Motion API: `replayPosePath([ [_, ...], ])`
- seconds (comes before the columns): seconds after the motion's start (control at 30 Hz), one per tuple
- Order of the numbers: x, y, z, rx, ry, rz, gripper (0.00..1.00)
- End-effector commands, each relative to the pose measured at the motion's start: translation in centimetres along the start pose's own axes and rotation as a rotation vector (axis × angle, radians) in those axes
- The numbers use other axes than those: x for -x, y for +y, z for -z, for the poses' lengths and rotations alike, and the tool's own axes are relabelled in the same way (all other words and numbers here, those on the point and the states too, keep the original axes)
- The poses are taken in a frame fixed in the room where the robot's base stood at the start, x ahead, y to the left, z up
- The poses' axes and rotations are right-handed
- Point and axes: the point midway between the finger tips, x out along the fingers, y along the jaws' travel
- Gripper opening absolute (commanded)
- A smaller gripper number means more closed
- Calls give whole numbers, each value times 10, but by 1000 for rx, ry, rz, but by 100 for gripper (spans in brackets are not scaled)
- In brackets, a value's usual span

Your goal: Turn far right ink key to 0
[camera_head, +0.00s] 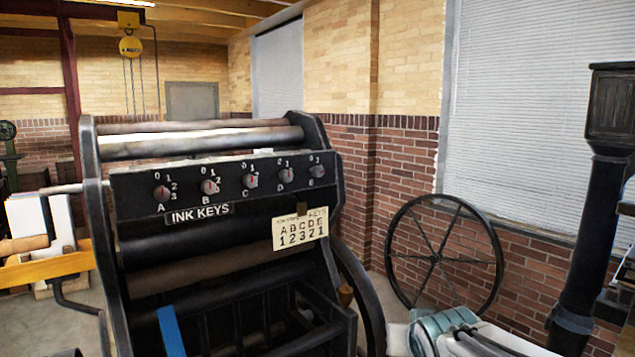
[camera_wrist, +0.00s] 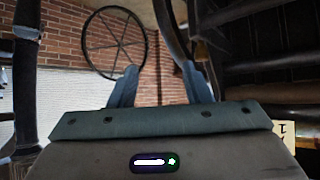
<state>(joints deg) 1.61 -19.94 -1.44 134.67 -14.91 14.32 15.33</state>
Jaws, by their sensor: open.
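A card (camera_head: 300,229) below the panel reads A B C D E over 1 2 3 2 1. The press's dark side frame (camera_head: 327,150) stands just right of key E. A spoked wheel (camera_head: 443,255) leans by the brick wall. A black column (camera_head: 590,220) stands far right.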

Motion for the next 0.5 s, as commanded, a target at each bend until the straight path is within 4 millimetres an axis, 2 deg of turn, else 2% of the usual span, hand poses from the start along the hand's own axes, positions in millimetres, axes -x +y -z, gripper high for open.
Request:
replayPosePath([
  [0.07, -11, -1, 35, -5, 139, 21, 44],
  [0.2, -16, -11, 96, -6, 379, 96, 44],
  [0.4, -7, -35, 165, 12, 683, 277, 44],
  [0.5, 3, -50, 188, 30, 809, 398, 44],
])
